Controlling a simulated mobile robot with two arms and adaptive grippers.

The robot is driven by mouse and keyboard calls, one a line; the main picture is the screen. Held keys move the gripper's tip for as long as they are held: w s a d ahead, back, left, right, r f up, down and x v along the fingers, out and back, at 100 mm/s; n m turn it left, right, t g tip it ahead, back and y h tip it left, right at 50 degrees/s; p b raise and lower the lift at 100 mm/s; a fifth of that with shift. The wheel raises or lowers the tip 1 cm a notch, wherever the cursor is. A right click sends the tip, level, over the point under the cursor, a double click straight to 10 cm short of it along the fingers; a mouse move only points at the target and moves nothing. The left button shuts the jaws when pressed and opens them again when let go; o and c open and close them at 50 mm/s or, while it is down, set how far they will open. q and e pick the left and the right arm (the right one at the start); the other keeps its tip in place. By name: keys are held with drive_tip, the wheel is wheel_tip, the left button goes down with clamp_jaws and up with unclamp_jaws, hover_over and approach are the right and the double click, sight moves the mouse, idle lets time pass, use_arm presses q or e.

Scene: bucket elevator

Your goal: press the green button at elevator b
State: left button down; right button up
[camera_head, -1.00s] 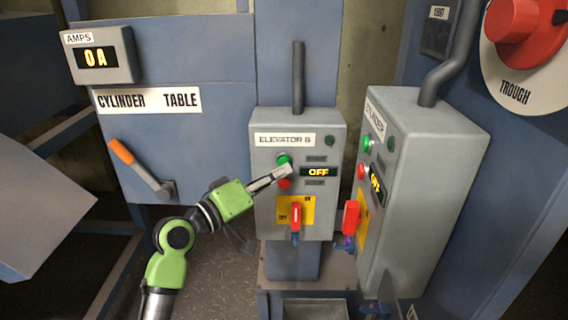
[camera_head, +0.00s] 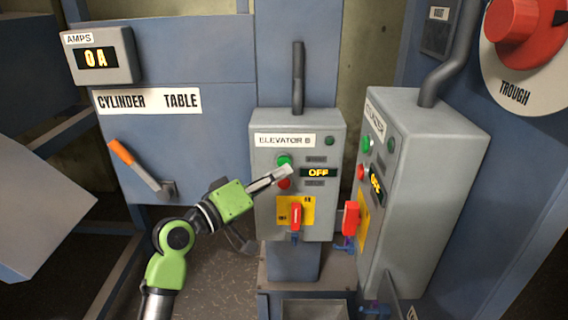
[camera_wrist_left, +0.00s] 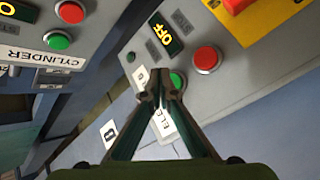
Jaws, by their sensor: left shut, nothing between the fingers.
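The Elevator B box (camera_head: 262,205) is a grey panel in the middle of the head view, and its display reads OFF. Its green button (camera_head: 284,160) sits just above a red button (camera_head: 284,184). My left gripper (camera_head: 290,170) is shut and empty, with its tips in front of the panel between the two buttons. In the left wrist view the shut fingertips (camera_wrist_left: 160,95) lie beside the green button (camera_wrist_left: 176,80) and partly overlap its edge. The red button (camera_wrist_left: 206,59) shows clear of the fingers. I cannot tell whether the tips touch the panel.
A second grey control box (camera_head: 430,150) with its own buttons stands close on the right. A red switch handle (camera_head: 296,216) on a yellow plate is below the buttons. A lever with an orange grip (camera_head: 122,152) is at the left under the Cylinder Table sign (camera_head: 147,101).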

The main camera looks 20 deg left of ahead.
use_arm(q)
drive_tip(key=shift+w, duration=0.2)
drive_tip(key=shift+w+a, duration=0.15)
drive_tip(key=shift+w, duration=0.1)
drive_tip(key=shift+w+a, duration=0.15)
drive_tip(key=shift+w, duration=0.3)
idle(0.9)
drive_tip(key=shift+s, duration=0.1)
idle(0.4)
drive_tip(key=shift+s+d, duration=0.25)
drive_tip(key=shift+s, duration=0.5)
drive_tip(key=s, duration=0.2)
drive_tip(key=s+d+p, duration=0.1)
drive_tip(key=s, duration=0.1)
drive_tip(key=shift+s+d, duration=0.2)
drive_tip(key=shift+s, duration=0.2)
